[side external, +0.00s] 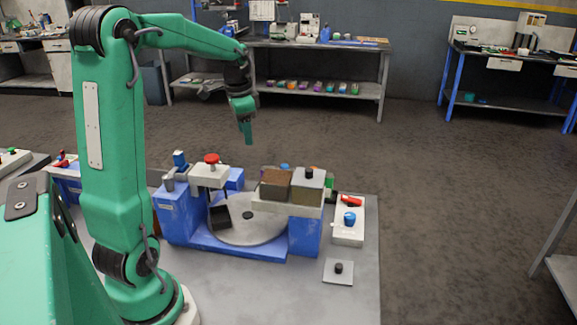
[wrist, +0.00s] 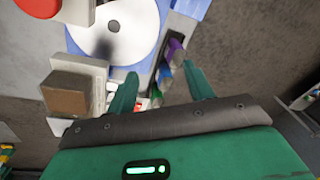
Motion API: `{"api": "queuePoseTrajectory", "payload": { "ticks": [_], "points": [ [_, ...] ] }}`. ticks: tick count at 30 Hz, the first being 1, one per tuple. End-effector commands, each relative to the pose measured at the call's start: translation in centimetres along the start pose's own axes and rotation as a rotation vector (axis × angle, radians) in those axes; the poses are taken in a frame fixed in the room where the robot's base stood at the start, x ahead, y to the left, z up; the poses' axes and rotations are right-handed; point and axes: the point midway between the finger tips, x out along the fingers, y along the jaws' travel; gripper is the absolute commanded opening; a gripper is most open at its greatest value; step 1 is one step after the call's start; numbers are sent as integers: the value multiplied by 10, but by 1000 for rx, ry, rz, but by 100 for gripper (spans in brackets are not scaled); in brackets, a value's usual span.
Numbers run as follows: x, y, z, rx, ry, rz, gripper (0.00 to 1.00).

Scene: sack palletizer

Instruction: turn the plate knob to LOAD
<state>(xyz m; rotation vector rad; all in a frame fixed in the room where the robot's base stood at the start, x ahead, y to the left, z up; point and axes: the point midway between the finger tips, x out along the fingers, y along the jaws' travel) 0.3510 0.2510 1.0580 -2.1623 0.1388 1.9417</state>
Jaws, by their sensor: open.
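A small grey plate with a black knob (side external: 338,268) lies at the front right of the metal table in the side view. A white panel (side external: 347,238) beside the machine carries a blue knob (side external: 349,217) and a red lever (side external: 350,200). I cannot make out a LOAD mark or any knob's setting. My gripper (side external: 247,134) hangs above and behind the blue machine, apart from all the knobs. In the wrist view its fingers (wrist: 160,88) are spread and empty, with coloured items visible beyond them.
The blue machine (side external: 264,248) holds a round pale plate (side external: 245,234), which the wrist view also shows (wrist: 115,35). A red-topped knob (side external: 212,159), a brown block (side external: 275,184) and a black-topped block (side external: 308,188) stand up there. The table's front right (side external: 345,302) is clear.

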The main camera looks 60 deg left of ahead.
Motion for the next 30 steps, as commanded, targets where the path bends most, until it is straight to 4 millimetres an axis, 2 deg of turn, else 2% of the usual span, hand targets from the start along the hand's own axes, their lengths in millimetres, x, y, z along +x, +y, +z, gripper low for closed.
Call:
{"api": "queuePoseTrajectory", "payload": {
  "ticks": [1,6,12,18,30],
  "points": [
    [10,-16,5,3,-16,12,52],
    [38,-61,24,37,-53,49,52],
    [68,-102,50,73,-80,90,52],
    [83,-120,64,94,-89,111,52],
    [90,-121,66,97,-90,115,52]
  ]
}}
